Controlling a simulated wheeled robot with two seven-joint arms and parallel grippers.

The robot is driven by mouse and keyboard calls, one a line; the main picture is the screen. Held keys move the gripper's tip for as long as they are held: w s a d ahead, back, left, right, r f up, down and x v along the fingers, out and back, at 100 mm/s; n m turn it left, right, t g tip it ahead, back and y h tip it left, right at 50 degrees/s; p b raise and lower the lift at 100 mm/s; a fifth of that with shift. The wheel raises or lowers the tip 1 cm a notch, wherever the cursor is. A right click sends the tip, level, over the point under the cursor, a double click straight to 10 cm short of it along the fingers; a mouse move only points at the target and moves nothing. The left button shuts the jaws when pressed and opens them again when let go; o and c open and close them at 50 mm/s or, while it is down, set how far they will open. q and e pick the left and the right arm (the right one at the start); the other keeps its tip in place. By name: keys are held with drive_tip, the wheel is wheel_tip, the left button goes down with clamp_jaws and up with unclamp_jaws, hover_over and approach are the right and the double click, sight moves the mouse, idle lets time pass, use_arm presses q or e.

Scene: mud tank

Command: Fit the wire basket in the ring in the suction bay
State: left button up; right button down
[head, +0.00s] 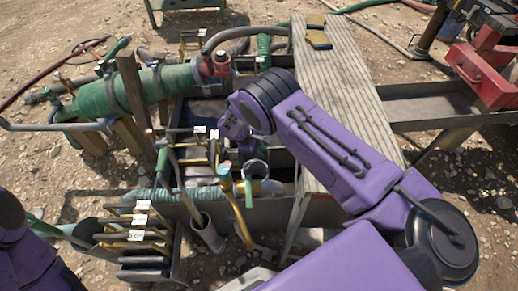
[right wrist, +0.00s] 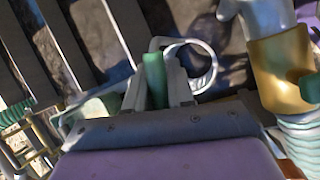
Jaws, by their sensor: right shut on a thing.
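My right gripper (right wrist: 163,88) is shut on an upright green grip (right wrist: 154,80), which looks like the handle of the wire basket. A pale wire loop (right wrist: 212,64) shows just beyond the fingers; I cannot tell if it is the basket's rim or the ring. In the head view my right wrist (head: 235,124) reaches over the tank and its fingertips are hidden. A round pale-rimmed ring (head: 256,169) shows in the tank below it, with a green strip (head: 249,194) in front. The basket's mesh is not clear. My left gripper is out of frame.
A grey plank walkway (head: 335,85) lies right of the tank. A gold collar (right wrist: 280,75) on a white pipe stands close right of the gripper. A large green hose (head: 150,90) and labelled slotted racks (head: 140,235) are on the left. Posts stand near the ring.

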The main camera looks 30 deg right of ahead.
drive_tip(key=shift+f+b, duration=0.75)
drive_tip(key=shift+f, duration=0.2)
idle(0.5)
drive_tip(key=c, duration=0.9)
unclamp_jaws()
drive_tip(key=v, duration=1)
drive_tip(key=shift+a+r+p, duration=0.1)
drive_tip(key=shift+r+p, duration=0.15)
drive_tip(key=shift+p, duration=0.15)
